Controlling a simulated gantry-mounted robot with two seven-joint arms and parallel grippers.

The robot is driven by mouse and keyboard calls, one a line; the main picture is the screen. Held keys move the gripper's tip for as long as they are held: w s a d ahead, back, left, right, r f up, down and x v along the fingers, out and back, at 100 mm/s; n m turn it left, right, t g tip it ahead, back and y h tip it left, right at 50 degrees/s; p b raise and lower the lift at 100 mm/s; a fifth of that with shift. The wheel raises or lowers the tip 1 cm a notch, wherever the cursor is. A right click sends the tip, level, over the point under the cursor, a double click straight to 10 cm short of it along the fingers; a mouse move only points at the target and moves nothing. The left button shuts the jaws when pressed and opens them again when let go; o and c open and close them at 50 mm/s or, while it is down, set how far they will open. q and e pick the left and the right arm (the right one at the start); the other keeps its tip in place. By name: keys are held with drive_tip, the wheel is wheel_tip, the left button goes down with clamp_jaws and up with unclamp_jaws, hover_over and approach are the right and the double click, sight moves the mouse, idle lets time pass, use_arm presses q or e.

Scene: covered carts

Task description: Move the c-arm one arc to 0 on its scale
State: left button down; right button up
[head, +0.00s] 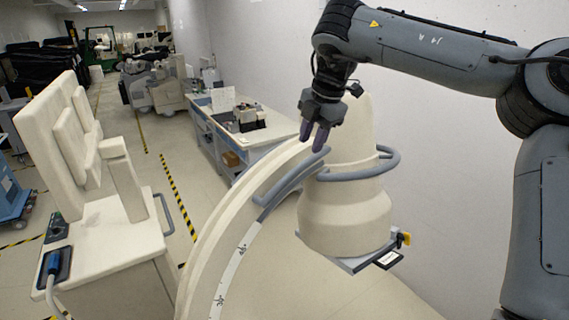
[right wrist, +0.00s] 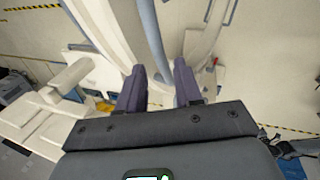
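The c-arm's cream arc (head: 215,232) curves from the front up to the cream detector head (head: 345,215). A white scale strip (head: 232,268) with dark marks runs along the arc; its figures are too small to read surely. A grey-blue handle bar (head: 285,184) is fixed along the arc's upper part. My right gripper (head: 315,144) points down just above the bar's upper end. In the right wrist view my right gripper (right wrist: 160,72) has its fingers apart, with the bar (right wrist: 152,38) showing between them. I cannot tell whether they touch it. My left gripper is out of view.
A grey ring handle (head: 390,162) surrounds the detector head close to my right gripper. A white wall stands behind. A cream cart with panels (head: 110,250) is at left, a workbench (head: 215,140) behind the arc. Open floor lies between the cart and the workbench.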

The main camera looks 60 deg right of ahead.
sight(300, 165)
drive_tip(key=shift+w+p+x, duration=0.15)
drive_tip(key=shift+p+x, duration=0.2)
drive_tip(key=shift+x, duration=2.35)
drive_tip(key=shift+w+p+x, duration=0.15)
drive_tip(key=shift+p+x, duration=0.2)
drive_tip(key=shift+x, duration=2.3)
drive_tip(key=shift+r, duration=0.1)
clamp_jaws()
